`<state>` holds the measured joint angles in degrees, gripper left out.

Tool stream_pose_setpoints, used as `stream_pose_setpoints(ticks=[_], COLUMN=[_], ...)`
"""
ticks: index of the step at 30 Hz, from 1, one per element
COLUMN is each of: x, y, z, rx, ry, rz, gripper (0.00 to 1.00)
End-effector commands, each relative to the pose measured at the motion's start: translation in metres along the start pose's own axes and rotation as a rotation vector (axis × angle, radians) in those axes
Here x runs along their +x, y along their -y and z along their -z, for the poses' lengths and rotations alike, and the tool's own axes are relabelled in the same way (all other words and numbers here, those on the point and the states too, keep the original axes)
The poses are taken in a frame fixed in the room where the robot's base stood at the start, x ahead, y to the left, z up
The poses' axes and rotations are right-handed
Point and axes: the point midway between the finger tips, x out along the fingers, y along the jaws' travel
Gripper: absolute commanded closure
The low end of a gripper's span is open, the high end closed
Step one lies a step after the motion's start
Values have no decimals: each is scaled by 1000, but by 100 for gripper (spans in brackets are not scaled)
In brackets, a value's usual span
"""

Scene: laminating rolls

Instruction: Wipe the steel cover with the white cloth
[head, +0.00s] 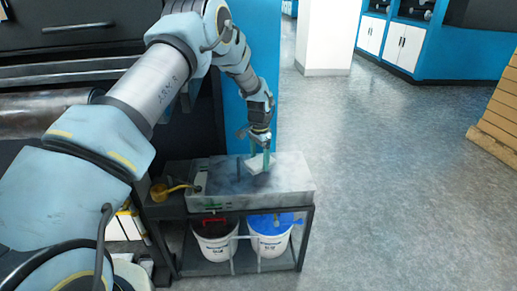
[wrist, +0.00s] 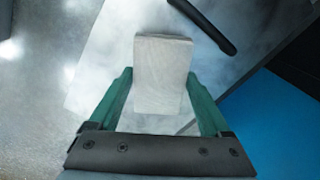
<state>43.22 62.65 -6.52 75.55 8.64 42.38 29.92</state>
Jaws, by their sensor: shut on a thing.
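The steel cover (head: 292,175) is a grey, smudged flat top on the low black-framed cart in the head view. In the wrist view its cloudy surface (wrist: 105,50) fills the upper middle. The white cloth (head: 254,166) looks like a folded block and shows pale between the green fingers in the wrist view (wrist: 162,80). My gripper (head: 259,161) points down over the middle of the cover and is shut on the cloth. I cannot tell for certain whether the cloth touches the cover.
A black handle-like bar (wrist: 205,22) lies on the cover near the cloth. Two white buckets, one with red on it (head: 214,240) and one with a blue top (head: 270,236), stand on the cart's lower shelf. A yellow item (head: 175,191) is left of the cover. Open floor lies right.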

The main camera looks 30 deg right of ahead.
Motion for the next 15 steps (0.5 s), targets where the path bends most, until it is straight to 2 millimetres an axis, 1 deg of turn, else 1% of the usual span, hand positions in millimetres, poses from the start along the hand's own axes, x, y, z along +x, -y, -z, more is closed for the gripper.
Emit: stream_pose_setpoints(ticks=[1,3,12,15], x=[-9,-16,-41,-46], y=[-1,-1,-5,-6], z=[1,1,1,1], rx=[0,0,-1,-2], ry=[-2,-3,-2,-2], rz=[1,2,1,1], gripper=[71,71,71,71])
